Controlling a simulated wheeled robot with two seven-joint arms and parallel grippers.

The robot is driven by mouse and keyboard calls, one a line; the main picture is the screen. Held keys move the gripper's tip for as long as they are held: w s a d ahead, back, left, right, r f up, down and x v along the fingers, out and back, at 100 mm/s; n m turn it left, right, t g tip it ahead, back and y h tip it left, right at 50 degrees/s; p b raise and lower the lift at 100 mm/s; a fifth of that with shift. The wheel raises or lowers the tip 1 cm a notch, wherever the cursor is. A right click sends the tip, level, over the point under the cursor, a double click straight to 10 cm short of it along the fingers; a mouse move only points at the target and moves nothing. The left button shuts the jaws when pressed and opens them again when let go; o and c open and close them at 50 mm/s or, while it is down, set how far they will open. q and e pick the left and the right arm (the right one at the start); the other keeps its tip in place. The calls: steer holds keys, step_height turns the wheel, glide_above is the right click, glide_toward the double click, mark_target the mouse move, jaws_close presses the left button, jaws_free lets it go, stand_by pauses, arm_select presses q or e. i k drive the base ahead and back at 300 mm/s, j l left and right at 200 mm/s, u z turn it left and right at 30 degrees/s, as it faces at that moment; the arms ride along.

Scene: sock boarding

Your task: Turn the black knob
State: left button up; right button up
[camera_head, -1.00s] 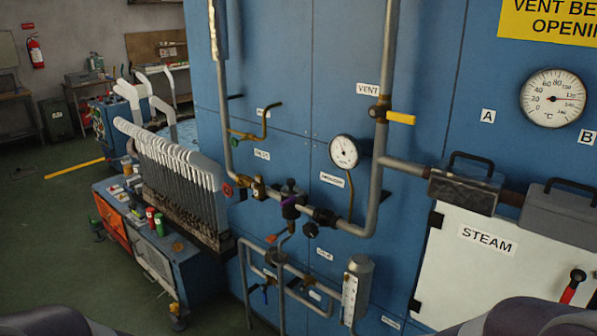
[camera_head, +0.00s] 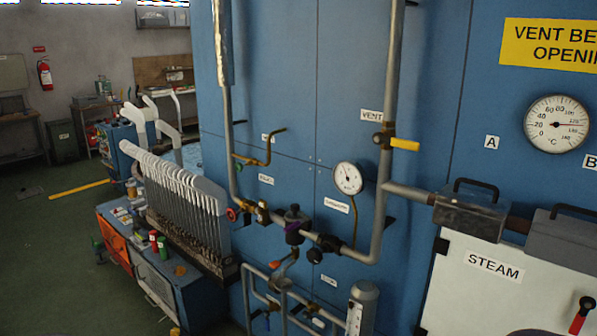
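A small round black knob (camera_head: 314,256) sits at the low pipe run on the blue panel, just below a dark pipe fitting. A larger dark valve body with a black top (camera_head: 294,213) and a purple part stands to its upper left on the same pipe. I cannot tell from the view which way the knob is turned. Neither of my grippers shows in the head view, and nothing of mine touches the knob.
A round gauge (camera_head: 348,178), a yellow vent lever (camera_head: 404,144) and a red valve wheel (camera_head: 232,214) surround the pipes. A white STEAM door (camera_head: 480,300) with a red-and-black handle (camera_head: 580,315) is at right. A rack of white boards (camera_head: 190,200) stands left. Green floor is open farther left.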

mark_target(315, 256)
steer(key=i+j+z, duration=0.2)
steer(key=i, duration=0.8)
